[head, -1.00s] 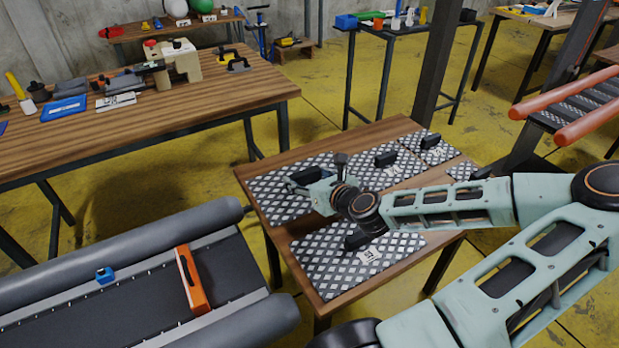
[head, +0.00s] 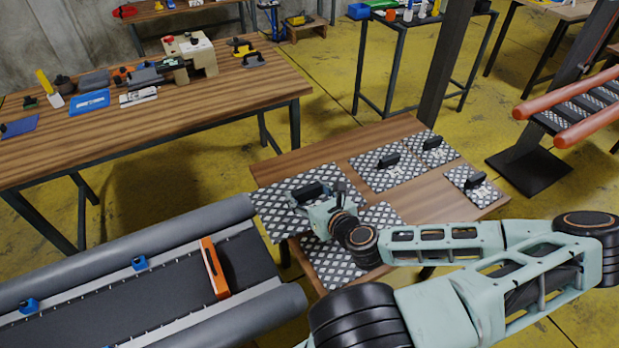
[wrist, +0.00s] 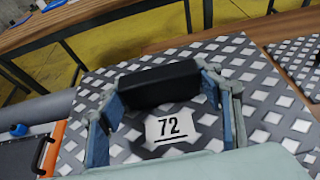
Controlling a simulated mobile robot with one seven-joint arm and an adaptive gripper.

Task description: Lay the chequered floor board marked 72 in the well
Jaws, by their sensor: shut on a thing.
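The chequered board marked 72 (head: 274,205) is dark with pale diamonds and a black handle. It extends past the left edge of the low wooden table (head: 450,200) and looks raised above it. My gripper (head: 312,194) is shut on its handle. In the wrist view my gripper (wrist: 160,100) has its fingers at the two ends of the black handle (wrist: 158,84), beside the white label 72 (wrist: 170,127). The grey inflatable boat (head: 120,268) lies at lower left; its dark well (head: 120,305) runs between two tubes, apart from the board.
An orange crosspiece (head: 214,268) and blue blocks (head: 139,263) stand in the boat. Another large board (head: 335,268) lies partly behind my arm. Smaller boards (head: 388,178) lie at the table's back and right. A long workbench (head: 190,95) with tools stands behind the boat.

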